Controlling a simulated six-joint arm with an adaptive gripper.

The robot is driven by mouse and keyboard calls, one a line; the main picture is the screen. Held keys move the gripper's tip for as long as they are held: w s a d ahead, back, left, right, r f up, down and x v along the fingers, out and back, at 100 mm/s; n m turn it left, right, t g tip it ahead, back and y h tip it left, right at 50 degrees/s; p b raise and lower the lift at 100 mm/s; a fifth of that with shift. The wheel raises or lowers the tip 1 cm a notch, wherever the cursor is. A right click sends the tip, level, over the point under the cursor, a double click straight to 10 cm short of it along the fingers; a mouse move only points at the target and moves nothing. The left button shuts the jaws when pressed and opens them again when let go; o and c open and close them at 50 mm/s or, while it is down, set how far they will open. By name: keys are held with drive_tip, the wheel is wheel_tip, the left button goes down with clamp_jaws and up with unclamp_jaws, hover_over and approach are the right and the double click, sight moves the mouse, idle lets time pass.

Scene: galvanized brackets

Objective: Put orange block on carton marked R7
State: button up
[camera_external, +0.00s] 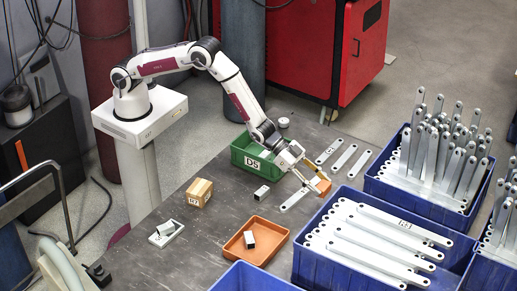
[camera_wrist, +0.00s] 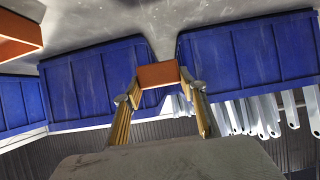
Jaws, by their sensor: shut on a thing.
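My gripper (camera_external: 310,178) is shut on the orange block (camera_external: 320,186), above the table's right part, near the blue crates. In the wrist view the orange block (camera_wrist: 158,75) sits between the two fingertips. The carton marked R7 (camera_external: 199,192) is a small brown box on the table, left of my gripper and well apart from it. Its R7 label is on the front left face, and its top looks bare. The carton does not show in the wrist view.
A green bin marked DS (camera_external: 246,163) stands behind, left of my gripper. An orange tray (camera_external: 228,247) holds a small black-and-white block. Another such block (camera_external: 262,193) lies on the table, and one sits on a white plate (camera_external: 160,239). Blue crates (camera_external: 340,272) with metal brackets stand right.

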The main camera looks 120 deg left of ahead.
drive_tip(key=a+r, duration=0.2)
drive_tip(key=a, duration=0.1)
drive_tip(key=shift+r, duration=0.35)
drive_tip(key=s+a+r+m+h, duration=0.2)
drive_tip(key=s, duration=0.6)
drive_tip(key=s+d+m+g+h, duration=0.2)
drive_tip(key=s+d+m+h, duration=0.1)
drive_tip(key=s+d, duration=0.4)
drive_tip(key=s+d+r+m+g+h, duration=0.1)
drive_tip(key=s+d+m+g+h, duration=0.2)
drive_tip(key=s+d, duration=0.4)
drive_tip(key=s+d+m+g+h, duration=0.2)
drive_tip(key=s+d+m, duration=0.3)
drive_tip(key=s, duration=1.2)
drive_tip(key=d+h, duration=0.1)
drive_tip(key=d, duration=0.1)
drive_tip(key=shift+s+d+r, duration=0.2)
drive_tip(key=shift+d+r, duration=0.15)
drive_tip(key=shift+f, duration=0.1)
hover_over(200, 184)
drive_tip(key=shift+f, duration=2.85)
drive_tip(key=shift+f, duration=0.1)
drive_tip(key=shift+f, duration=2)
